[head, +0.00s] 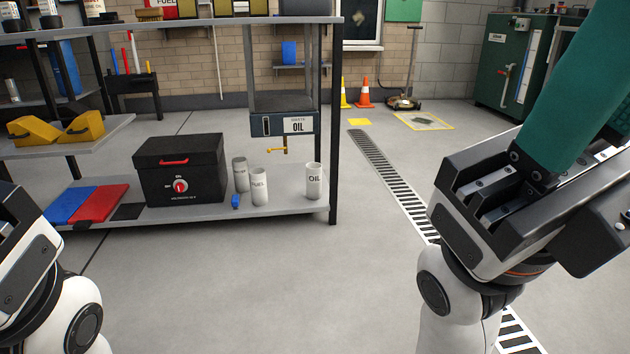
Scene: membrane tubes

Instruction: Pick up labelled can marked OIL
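The can marked OIL (314,183) is a pale, upright cylinder with dark lettering. It stands on the lower shelf (285,213) near its right end, just left of the black leg. A can marked FUEL (260,188) stands to its left, with a clear gap between them. A third pale can (240,174) stands behind the FUEL can, its label too small to read. Parts of my arms show at the lower left and along the right side. Neither gripper's fingertips are in view, and nothing touches the OIL can.
A dispenser labelled OIL (285,125) with a yellow tap hangs above the cans. A black box (181,168), a small blue item (235,202) and blue and red mats (88,203) share the shelf. The black leg (334,125) stands right of the can. Front floor is clear.

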